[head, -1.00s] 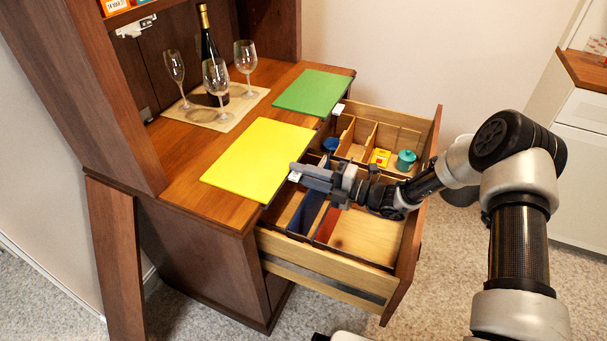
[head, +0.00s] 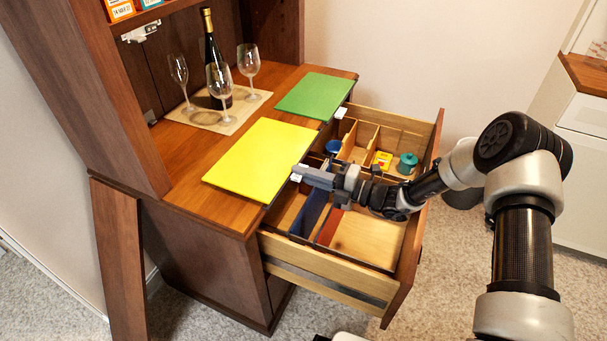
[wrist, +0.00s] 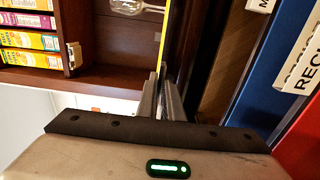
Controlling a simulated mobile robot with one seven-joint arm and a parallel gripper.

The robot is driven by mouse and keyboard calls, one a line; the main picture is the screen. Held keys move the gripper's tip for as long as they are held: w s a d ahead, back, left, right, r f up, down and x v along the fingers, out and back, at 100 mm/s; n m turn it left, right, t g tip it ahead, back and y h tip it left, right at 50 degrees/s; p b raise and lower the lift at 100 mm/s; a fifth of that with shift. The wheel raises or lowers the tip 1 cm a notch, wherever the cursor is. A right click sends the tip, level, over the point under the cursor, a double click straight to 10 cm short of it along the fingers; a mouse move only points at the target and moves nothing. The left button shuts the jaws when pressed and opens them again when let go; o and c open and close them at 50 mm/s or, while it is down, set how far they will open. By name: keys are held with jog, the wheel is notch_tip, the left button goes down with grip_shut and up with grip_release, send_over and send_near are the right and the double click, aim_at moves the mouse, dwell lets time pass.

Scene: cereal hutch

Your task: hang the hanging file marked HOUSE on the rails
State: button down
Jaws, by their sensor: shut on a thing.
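A yellow hanging file (head: 262,160) lies flat on the hutch counter, its right edge along the drawer side. A green hanging file (head: 315,95) lies behind it, with a white tab (head: 341,113). I cannot read which is marked HOUSE. My gripper (head: 302,172) is shut at the yellow file's right edge, by its white tab (head: 296,178). In the wrist view, the fingers (wrist: 163,88) close on the thin yellow edge (wrist: 163,38). A blue file (head: 311,212) and a red file (head: 329,226) hang in the open drawer (head: 322,262), below my gripper.
A wine bottle (head: 213,62) and several glasses stand on a mat (head: 235,120) at the counter's back. The drawer's front right floor (head: 370,238) is bare.

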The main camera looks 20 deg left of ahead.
jog(key=shift+r, duration=0.4)
jog(key=s+d+p, duration=0.2)
jog(key=d+p, duration=0.1)
jog(key=d, duration=2.1)
dwell(0.4)
